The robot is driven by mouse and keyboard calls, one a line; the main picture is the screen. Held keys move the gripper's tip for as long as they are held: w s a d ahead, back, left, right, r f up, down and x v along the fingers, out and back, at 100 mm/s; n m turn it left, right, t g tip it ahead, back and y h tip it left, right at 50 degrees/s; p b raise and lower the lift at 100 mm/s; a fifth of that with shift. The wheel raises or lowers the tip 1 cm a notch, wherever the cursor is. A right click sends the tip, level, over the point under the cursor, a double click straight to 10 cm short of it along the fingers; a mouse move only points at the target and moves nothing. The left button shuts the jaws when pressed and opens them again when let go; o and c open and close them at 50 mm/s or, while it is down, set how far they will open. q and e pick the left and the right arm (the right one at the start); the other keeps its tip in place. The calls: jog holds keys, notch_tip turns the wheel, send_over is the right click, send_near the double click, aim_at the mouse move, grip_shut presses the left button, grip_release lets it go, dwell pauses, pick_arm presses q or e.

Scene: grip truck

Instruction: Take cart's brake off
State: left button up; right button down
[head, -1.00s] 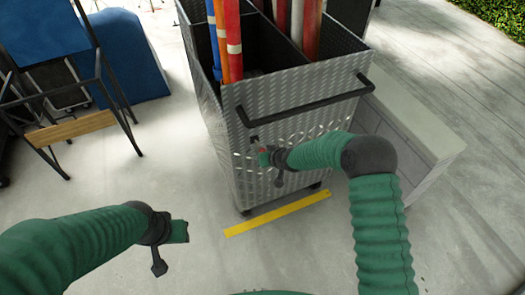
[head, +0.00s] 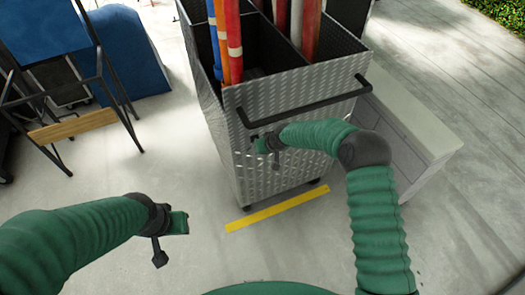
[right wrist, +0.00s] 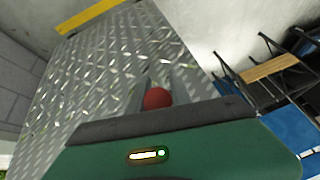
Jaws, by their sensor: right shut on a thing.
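The cart (head: 288,176) is a tall diamond-plate metal box with a black push bar (head: 310,105) across its near side. My right gripper (head: 262,145) is at that near face, just below the left end of the bar. In the right wrist view a round red brake knob (right wrist: 157,98) sits between the fingers, and the gripper is shut on it. The rest of the brake lever is hidden. My left gripper (head: 180,222) hangs over the floor to the left of the cart, away from it. Its jaw opening is not clear.
Long pipes (head: 232,35) stand in the cart. A yellow floor strip (head: 277,210) lies before it. A pale low block (head: 415,135) stands close on its right. A folding chair frame (head: 75,125) and a blue block (head: 132,55) are at the left. The floor between is clear.

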jog(key=c, duration=1.2)
grip_release()
jog(key=shift+r, duration=0.1)
jog(key=shift+o, duration=0.2)
jog(key=shift+r, duration=0.1)
jog(key=v, duration=1.6)
jog(key=shift+s+d, duration=0.2)
jog(key=shift+d, duration=0.1)
jog(key=shift+r, duration=0.15)
jog(key=s+d+f+m+g+h, duration=0.1)
jog(key=s+d, duration=0.3)
jog(key=s, duration=0.9)
jog(key=s+d+m+g+h, duration=0.1)
jog(key=s+d, duration=0.4)
jog(key=s, duration=0.8)
jog(key=shift+d+f+h, duration=0.25)
jog(key=shift+f+h, duration=0.1)
jog(key=shift+h, duration=0.05)
